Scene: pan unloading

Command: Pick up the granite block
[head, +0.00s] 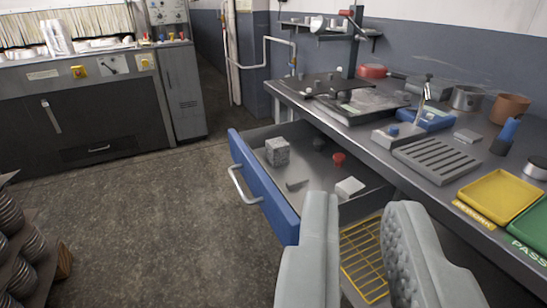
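A grey speckled cube (277,151), which looks like the granite block, sits in the open blue-fronted drawer (262,190), toward its left side. My gripper (362,204) is open, with two grey padded fingers apart and nothing between them. It is in the foreground at the lower right. In the picture the cube lies up and to the left of the fingertips. The fingers cover part of the drawer's near right corner.
The drawer also holds a pale block (349,188), a small red piece (338,159), a flat grey piece (297,184) and a dark round piece (319,143). The workbench overhangs its right side. A yellow wire rack (362,262) lies below.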

